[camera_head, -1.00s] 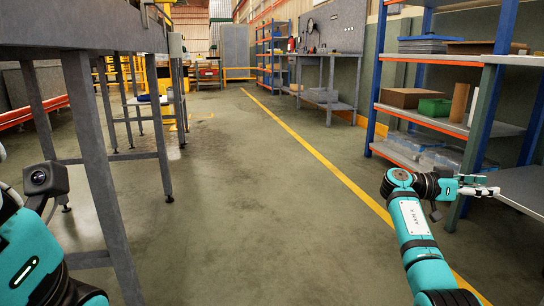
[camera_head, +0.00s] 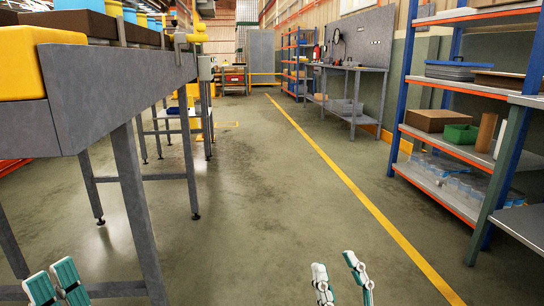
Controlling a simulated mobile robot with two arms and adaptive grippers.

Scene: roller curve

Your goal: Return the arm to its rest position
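My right gripper (camera_head: 336,264) shows at the bottom edge, right of centre, with its two white and teal fingers pointing up. The fingers stand apart with bare floor between them, so it is open and empty. My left gripper (camera_head: 52,272) shows at the bottom left corner, below the grey conveyor frame in the picture. Its two teal and white fingers are also apart with nothing between them. The arms behind both grippers are below the picture edge and hidden.
A grey conveyor (camera_head: 120,92) on legs, carrying yellow and brown boxes, stands at left. A blue shelf rack (camera_head: 402,95) with boxes stands at right, near a grey table (camera_head: 525,222). A workbench (camera_head: 352,116) is farther back. The floor aisle (camera_head: 240,190) between is clear.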

